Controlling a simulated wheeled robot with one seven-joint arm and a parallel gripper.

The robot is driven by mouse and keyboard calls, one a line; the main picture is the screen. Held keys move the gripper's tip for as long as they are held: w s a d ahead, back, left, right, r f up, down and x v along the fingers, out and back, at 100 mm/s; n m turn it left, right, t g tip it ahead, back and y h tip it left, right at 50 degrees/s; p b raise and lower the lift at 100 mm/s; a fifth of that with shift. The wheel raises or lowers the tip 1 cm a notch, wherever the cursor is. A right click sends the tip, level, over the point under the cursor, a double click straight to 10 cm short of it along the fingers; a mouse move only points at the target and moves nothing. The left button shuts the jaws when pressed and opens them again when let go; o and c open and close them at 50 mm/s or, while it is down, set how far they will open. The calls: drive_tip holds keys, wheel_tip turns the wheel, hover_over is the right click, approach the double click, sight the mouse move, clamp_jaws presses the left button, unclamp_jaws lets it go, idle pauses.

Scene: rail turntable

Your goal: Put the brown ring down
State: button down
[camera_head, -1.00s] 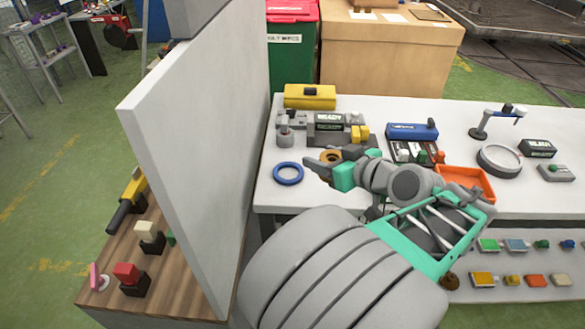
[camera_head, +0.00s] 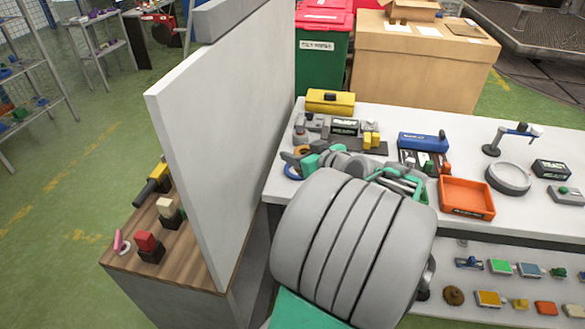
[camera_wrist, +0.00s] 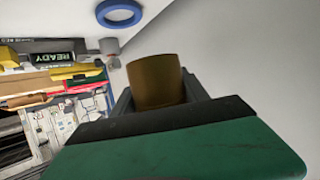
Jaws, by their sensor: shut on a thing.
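The brown ring (camera_head: 301,150) shows in the head view at my gripper's fingertips, partly hidden by them. In the wrist view, a brown curved piece (camera_wrist: 155,82) stands between the jaws of my gripper (camera_wrist: 160,100), which is shut on it. In the head view my gripper (camera_head: 293,160) is over the left end of the white table (camera_head: 282,190). A blue ring (camera_head: 290,172) lies on the table there, partly covered by my gripper; it also shows in the wrist view (camera_wrist: 121,22). I cannot tell the held ring's height above the table.
A tall grey panel (camera_head: 225,130) stands close to the left of the table. A grey machine with a READY display (camera_head: 345,126) and a yellow toolbox (camera_head: 330,101) are behind my gripper. An orange tray (camera_head: 466,197) and a blue box (camera_head: 422,141) are to the right.

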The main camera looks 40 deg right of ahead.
drive_tip(key=w+d+f, duration=0.2)
drive_tip(key=w+f, duration=0.1)
drive_tip(key=w+d+f+p, duration=0.1)
drive_tip(key=w+d+f, duration=0.1)
drive_tip(key=w, duration=0.1)
drive_tip(key=w+d+f+p, duration=0.1)
drive_tip(key=w+d+f, duration=0.2)
drive_tip(key=w, duration=0.1)
drive_tip(key=shift+f, duration=0.35)
drive_tip(key=f, duration=0.1)
drive_tip(key=f+p, duration=0.1)
drive_tip(key=f, duration=0.1)
drive_tip(key=shift+w+d+f, duration=0.2)
drive_tip(key=shift+f, duration=0.1)
drive_tip(key=shift+f, duration=0.2)
drive_tip(key=c, duration=0.6)
unclamp_jaws()
drive_tip(key=shift+s, duration=0.1)
